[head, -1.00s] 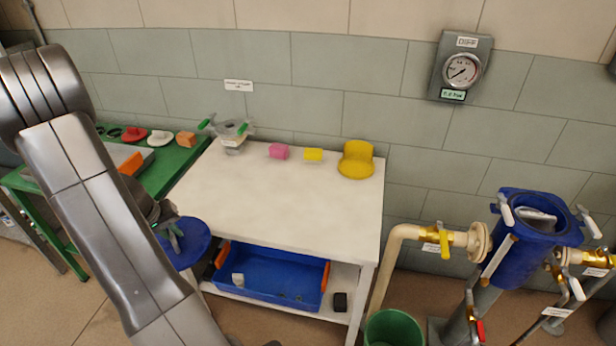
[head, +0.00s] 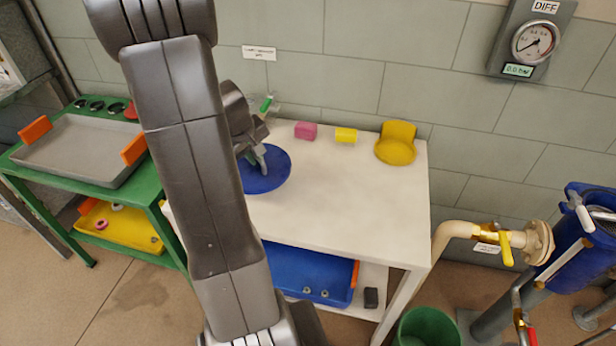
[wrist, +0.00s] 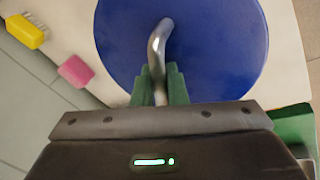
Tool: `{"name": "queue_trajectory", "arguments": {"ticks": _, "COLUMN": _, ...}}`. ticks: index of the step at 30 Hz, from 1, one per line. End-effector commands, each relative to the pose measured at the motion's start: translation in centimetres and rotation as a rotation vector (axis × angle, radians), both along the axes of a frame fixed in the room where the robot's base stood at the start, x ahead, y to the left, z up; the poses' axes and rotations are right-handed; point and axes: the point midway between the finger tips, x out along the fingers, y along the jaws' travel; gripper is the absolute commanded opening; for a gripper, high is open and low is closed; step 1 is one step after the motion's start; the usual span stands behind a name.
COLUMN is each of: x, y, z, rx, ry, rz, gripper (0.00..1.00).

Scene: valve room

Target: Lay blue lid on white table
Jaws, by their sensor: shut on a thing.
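The blue lid (head: 268,172) is a round disc over the left part of the white table (head: 350,205). My gripper (head: 256,155) is shut on the lid's bent metal handle. In the wrist view, the green fingers of my gripper (wrist: 160,88) close around the handle (wrist: 159,45), with the blue lid (wrist: 220,45) beyond them. The lid looks about level. I cannot tell whether it touches the tabletop or hangs just above it. My arm hides part of the lid's left side and the table's left end in the head view.
The table's middle and right front are clear. A green bench (head: 150,195) stands left; the blue open vessel (head: 590,230) and pipes stand right.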

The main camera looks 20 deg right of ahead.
Motion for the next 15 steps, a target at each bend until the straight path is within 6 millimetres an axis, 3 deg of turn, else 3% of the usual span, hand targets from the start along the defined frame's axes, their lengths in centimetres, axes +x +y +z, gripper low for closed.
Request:
{"name": "queue_trajectory", "arguments": {"ticks": 6, "x": -1.3, "y": -2.9, "z": 1.3, "rx": -0.002, "ry": -0.006, "rz": 0.13, "gripper": 0.0}}
{"name": "queue_trajectory", "arguments": {"ticks": 15, "x": -2.1, "y": -4.2, "z": 1.6, "rx": -0.002, "ry": -0.001, "rz": 0.215, "gripper": 0.0}}
